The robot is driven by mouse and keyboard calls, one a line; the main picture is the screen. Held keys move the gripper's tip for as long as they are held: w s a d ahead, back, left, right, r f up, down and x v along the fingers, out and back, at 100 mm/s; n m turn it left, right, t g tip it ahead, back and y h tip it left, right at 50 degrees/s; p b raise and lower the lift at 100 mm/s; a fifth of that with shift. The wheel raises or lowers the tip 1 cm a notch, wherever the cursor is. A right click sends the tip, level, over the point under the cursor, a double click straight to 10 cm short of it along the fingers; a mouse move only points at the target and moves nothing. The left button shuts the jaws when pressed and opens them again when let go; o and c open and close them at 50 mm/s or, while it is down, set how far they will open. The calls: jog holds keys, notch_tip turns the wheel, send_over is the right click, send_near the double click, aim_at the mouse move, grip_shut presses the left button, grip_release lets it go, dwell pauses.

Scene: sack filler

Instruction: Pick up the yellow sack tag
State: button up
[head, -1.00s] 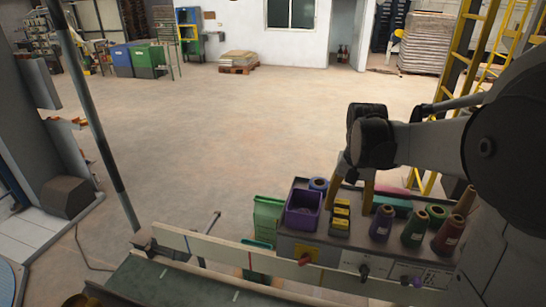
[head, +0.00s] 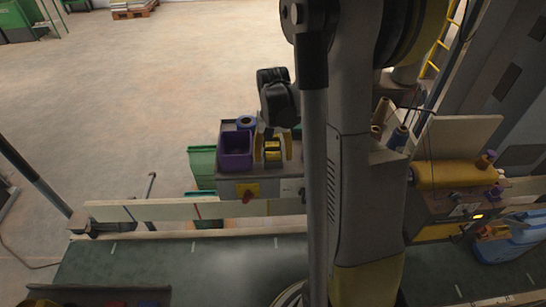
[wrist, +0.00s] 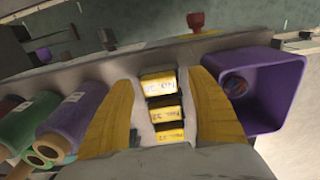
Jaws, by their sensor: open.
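Several yellow sack tags with dark print sit in a row between the fingers of my gripper in the wrist view; the nearest to the middle is one yellow tag (wrist: 158,84). The tags (head: 272,152) also show in the head view, on the grey bench top beside a purple bin (head: 235,148). My gripper (head: 272,150) is open, pointing down, with one yellow finger on each side of the tags. In the wrist view my gripper (wrist: 165,105) has both fingers apart from the tags. I cannot tell the exact height gap.
The purple bin (wrist: 270,95) is close beside one finger. Purple and green thread spools (wrist: 78,115) lie on the other side. A red knob (wrist: 196,22) is on the bench front. A pale rail (head: 150,212) and a green conveyor (head: 190,265) run in front of the bench.

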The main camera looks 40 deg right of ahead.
jog(key=shift+s, duration=0.1)
jog(key=shift+c, duration=1.2)
jog(key=c, duration=0.7)
jog(key=shift+r, duration=0.1)
